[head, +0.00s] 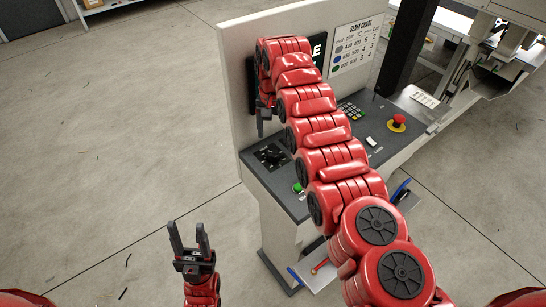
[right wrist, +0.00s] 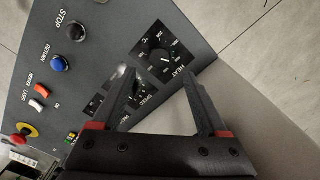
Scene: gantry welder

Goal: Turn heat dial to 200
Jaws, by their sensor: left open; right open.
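The heat dial (right wrist: 157,53) is a dark round knob on a black square plate with white marks and the word HEAT, at the upper middle of the right wrist view. I cannot read where its pointer stands. In the head view black dial plates (head: 271,156) show at the panel's left end. My right gripper (right wrist: 157,74) is open and empty, its fingertips near the heat dial's lower edge and apart from the knob. In the head view it points down (head: 263,126) above the dial plates. My left gripper (head: 188,236) is open and empty, away from the panel.
An upright board (head: 236,90) stands behind my right arm.

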